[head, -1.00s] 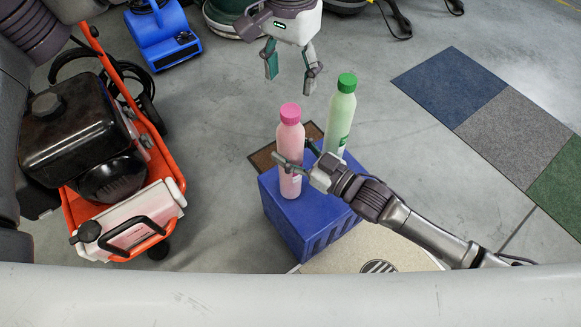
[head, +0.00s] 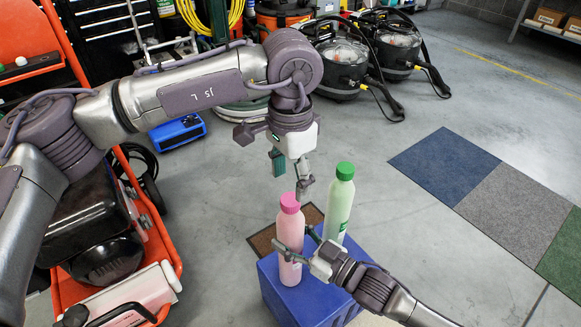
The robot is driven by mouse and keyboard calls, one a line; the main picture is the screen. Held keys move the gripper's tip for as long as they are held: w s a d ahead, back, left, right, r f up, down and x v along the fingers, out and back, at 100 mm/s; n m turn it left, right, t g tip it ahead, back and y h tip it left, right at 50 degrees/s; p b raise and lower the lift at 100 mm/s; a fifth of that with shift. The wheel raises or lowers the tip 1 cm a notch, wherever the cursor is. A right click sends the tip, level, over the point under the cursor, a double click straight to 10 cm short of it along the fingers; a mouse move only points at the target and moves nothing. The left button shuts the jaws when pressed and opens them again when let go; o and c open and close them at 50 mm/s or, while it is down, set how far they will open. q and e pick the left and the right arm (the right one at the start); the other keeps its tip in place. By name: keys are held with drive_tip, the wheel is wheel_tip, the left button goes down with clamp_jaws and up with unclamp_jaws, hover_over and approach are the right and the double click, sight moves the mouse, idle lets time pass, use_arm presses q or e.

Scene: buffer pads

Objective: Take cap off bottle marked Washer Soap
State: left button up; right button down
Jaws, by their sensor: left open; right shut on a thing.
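A pink bottle with a pink cap (head: 290,203) stands upright on a blue crate (head: 300,297). My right gripper (head: 297,243) is shut around the middle of the pink bottle (head: 290,227). My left gripper (head: 290,180) is open and points down just above the pink cap, with nothing between its fingers. Whether a fingertip touches the cap I cannot tell. A pale green bottle (head: 338,210) with a green cap (head: 345,171) stands upright just behind and to the right. I cannot read the label on either bottle.
An orange cart (head: 163,240) with a black machine stands at the left. A blue blower (head: 178,132) and black-and-grey vacuums (head: 343,65) stand behind. Blue, grey and green floor mats (head: 443,165) lie at the right, with open floor around them.

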sight(290, 199)
use_arm(q)
drive_tip(key=shift+f, duration=2.6)
